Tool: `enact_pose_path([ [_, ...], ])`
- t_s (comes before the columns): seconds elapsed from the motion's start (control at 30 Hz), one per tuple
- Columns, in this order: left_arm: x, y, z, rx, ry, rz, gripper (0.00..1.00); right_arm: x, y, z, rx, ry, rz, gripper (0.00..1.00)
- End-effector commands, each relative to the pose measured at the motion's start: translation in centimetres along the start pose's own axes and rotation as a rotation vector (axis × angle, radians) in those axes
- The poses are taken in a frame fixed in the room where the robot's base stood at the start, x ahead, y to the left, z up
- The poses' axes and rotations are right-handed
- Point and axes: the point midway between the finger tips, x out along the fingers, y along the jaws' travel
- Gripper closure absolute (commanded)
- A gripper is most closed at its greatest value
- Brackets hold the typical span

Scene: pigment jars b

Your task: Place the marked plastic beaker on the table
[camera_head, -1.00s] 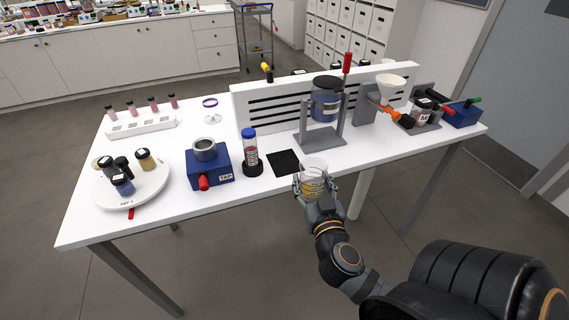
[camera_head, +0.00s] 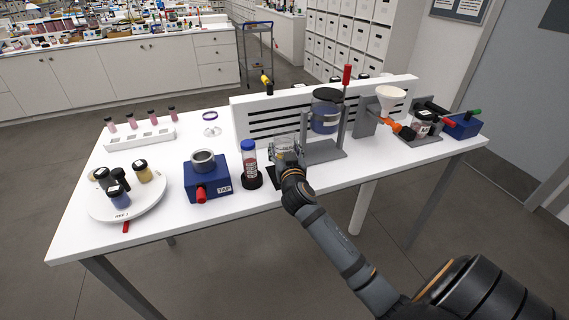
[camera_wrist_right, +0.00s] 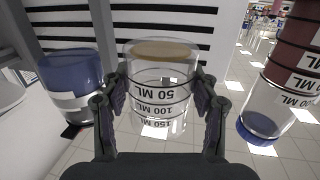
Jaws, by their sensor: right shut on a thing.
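The clear beaker with black mL marks (camera_head: 285,144) is in my right gripper (camera_head: 286,156), above the table (camera_head: 240,202) and by the rack's front. The right wrist view shows the beaker (camera_wrist_right: 160,80) between both fingers (camera_wrist_right: 158,103), its marks upside down in that picture and a tan layer at its upper end there. A black square mat (camera_head: 273,180) lies just below, partly hidden by the gripper. I cannot tell whether the beaker touches anything beneath it. My left gripper is out of view.
A blue-capped tube (camera_head: 249,163) stands close left of the gripper, beside the blue TAP block (camera_head: 207,181). A grey stand (camera_head: 325,152) with a blue jar (camera_head: 326,112) is close right. The slotted white rack (camera_head: 262,112) is behind. A round white turntable (camera_head: 101,209) holds several jars.

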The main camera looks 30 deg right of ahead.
Motion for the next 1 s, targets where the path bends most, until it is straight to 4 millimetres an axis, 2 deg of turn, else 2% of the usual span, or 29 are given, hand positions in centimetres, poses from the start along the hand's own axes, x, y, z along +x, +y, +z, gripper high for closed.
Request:
enact_pose_path([
  [0.03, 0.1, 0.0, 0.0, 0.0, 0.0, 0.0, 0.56, -0.1, 0.1, 1.3, -0.002, -0.008, 0.002, 0.72],
  [0.1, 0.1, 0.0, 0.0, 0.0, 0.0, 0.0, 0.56, -0.2, 0.1, 2.1, -0.003, -0.006, 0.0, 0.72],
  [0.4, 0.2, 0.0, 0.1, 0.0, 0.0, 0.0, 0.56, -0.1, 0.1, 3.4, -0.001, -0.004, 0.001, 0.72],
  [0.6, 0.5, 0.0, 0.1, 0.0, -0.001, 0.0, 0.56, 0.0, 0.1, 6.5, -0.003, -0.006, 0.0, 0.72],
  [0.97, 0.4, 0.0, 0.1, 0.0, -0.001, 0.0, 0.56, 0.4, 0.0, 6.9, -0.002, -0.004, 0.0, 0.72],
  [1.0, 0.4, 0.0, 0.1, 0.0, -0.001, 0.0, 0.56, 0.4, 0.0, 6.8, -0.002, -0.004, 0.0, 0.37],
])
